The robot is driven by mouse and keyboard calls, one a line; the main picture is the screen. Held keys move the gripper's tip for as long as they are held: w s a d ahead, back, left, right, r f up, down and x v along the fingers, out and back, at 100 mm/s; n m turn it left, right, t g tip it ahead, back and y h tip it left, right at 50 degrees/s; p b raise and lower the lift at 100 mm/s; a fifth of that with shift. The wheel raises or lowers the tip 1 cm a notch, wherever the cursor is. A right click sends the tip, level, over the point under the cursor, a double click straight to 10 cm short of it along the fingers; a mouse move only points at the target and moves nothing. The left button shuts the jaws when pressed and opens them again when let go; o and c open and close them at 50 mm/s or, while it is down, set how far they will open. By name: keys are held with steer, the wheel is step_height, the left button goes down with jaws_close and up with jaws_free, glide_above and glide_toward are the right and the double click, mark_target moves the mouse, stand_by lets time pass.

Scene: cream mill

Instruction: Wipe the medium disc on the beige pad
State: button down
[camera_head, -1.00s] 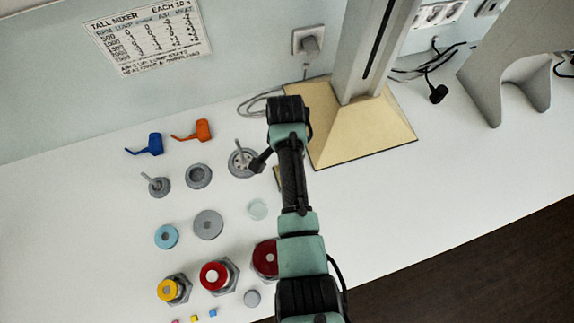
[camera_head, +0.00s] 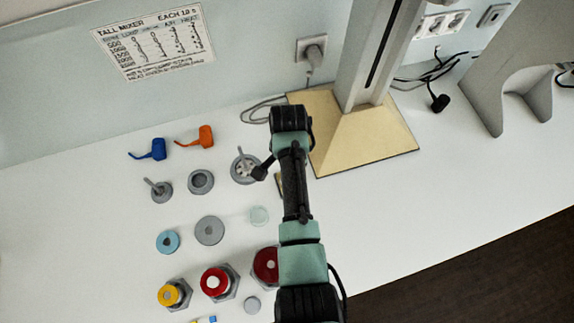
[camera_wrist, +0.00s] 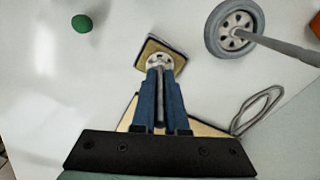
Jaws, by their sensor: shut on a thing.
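My gripper (camera_wrist: 160,82) has its blue fingers shut on the thin grey shaft of the medium disc (camera_wrist: 160,62), a grey perforated disc at the shaft's end. In the wrist view the disc lies over the near part of the beige pad (camera_wrist: 152,46), a small dark-edged square. I cannot tell whether it touches the pad or hovers just above. In the head view only a sliver of the pad (camera_head: 279,183) shows beside my arm, which hides the held disc and fingertips.
Red-topped pots (camera_head: 215,282) stand nearer. A column on a beige base (camera_head: 365,140) stands right, with a cable beside it.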

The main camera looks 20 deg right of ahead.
steer(key=shift+s+r+p, duration=0.1)
steer(key=shift+s+p, duration=0.3)
steer(key=shift+s, duration=0.2)
steer(key=shift+w, duration=0.25)
steer(key=shift+w+b, duration=0.85)
steer(key=shift+w, duration=0.15)
steer(key=shift+s+p, duration=0.65)
steer(key=shift+p, duration=0.1)
steer(key=shift+r+p, duration=1.4)
steer(key=shift+r, duration=0.05)
